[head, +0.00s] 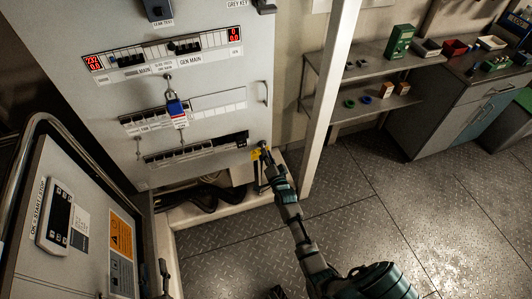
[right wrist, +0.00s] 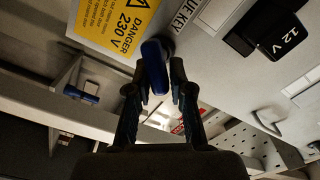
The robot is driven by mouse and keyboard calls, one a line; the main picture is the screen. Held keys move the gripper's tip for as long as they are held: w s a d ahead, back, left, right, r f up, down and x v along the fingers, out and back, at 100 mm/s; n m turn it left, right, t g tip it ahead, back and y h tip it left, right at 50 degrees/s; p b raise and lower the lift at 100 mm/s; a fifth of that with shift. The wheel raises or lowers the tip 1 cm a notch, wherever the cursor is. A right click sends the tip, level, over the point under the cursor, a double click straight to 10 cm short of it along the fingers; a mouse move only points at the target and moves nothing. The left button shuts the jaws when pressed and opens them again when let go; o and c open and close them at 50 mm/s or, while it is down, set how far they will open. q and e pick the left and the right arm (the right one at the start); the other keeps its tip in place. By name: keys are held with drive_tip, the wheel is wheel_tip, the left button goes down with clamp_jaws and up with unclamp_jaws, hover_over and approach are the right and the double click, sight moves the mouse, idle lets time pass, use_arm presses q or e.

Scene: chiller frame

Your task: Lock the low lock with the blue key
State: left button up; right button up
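A blue key (right wrist: 155,68) shows its broad head between the fingers of my right gripper (right wrist: 157,75) in the right wrist view. The fingers are closed against its sides. A round grey part lies behind the key head, on the panel; I cannot tell whether the key is in a lock. In the head view my right gripper (head: 264,155) is at the lower right corner of the grey cabinet (head: 215,75), by a yellow label. The low lock is not clearly visible there. My left gripper is not recognisable in either view.
A blue padlock (head: 176,108) hangs on the cabinet between breaker rows. A yellow danger label (right wrist: 115,22) and a black 12 V box (right wrist: 268,35) flank the key. A white post (head: 328,95) stands right of my gripper. Shelves (head: 350,110) stand behind; the floor at right is clear.

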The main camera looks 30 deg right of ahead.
drive_tip(key=shift+r+m, duration=0.1)
drive_tip(key=shift+m, duration=0.5)
drive_tip(key=shift+m+p, duration=0.3)
drive_tip(key=shift+m, duration=1)
drive_tip(key=m, duration=0.4)
drive_tip(key=shift+m, duration=0.3)
clamp_jaws()
drive_tip(key=shift+n+y+b, duration=0.5)
drive_tip(key=shift+y+b, duration=0.1)
drive_tip(key=shift+y, duration=0.2)
drive_tip(key=shift+s+a+f+n+t+y+b, duration=0.1)
drive_tip(key=shift+a+f+n+t+y+b, duration=0.1)
drive_tip(key=shift+n+t+y+b, duration=0.55)
